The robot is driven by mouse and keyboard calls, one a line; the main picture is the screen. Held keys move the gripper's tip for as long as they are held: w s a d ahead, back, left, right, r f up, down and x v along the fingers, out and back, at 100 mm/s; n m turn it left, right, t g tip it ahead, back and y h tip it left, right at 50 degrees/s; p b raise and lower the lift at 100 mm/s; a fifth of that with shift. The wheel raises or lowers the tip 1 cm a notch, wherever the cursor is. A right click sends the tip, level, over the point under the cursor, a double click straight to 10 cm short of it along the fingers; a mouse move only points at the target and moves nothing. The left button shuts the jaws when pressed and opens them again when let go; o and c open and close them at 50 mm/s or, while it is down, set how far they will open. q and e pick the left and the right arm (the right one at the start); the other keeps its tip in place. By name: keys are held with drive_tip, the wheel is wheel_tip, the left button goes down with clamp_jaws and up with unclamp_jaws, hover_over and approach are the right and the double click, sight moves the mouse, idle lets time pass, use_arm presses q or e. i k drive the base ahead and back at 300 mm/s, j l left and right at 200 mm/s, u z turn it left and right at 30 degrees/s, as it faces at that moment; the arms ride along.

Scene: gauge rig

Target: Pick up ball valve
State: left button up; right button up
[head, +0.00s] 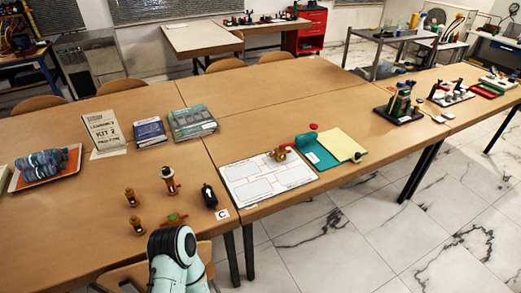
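Two small brass fittings could be the ball valve, and I cannot tell which from here. One brass fitting with a red part (281,154) lies on the white printed sheet (262,187). Another, with a green part on top (175,218), lies near the table's front edge, just beyond a pale arm link of mine. Neither is held in anything visible. No gripper shows in the head view; only the pale arm link with its black joint rises at the bottom, left of centre.
Brass parts (132,198) (137,225), a taller brass-and-white part (171,181) and a black part (209,196) stand nearby. The table's middle back is clear.

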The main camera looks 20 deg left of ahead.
sight(279, 155)
drive_tip(key=i+l+u, duration=0.25)
drive_tip(key=u, duration=0.2)
drive_tip(key=i+l+u, duration=0.1)
drive_tip(key=l+u, duration=0.4)
drive_tip(key=i+l+u, duration=0.1)
drive_tip(key=l+u, duration=0.8)
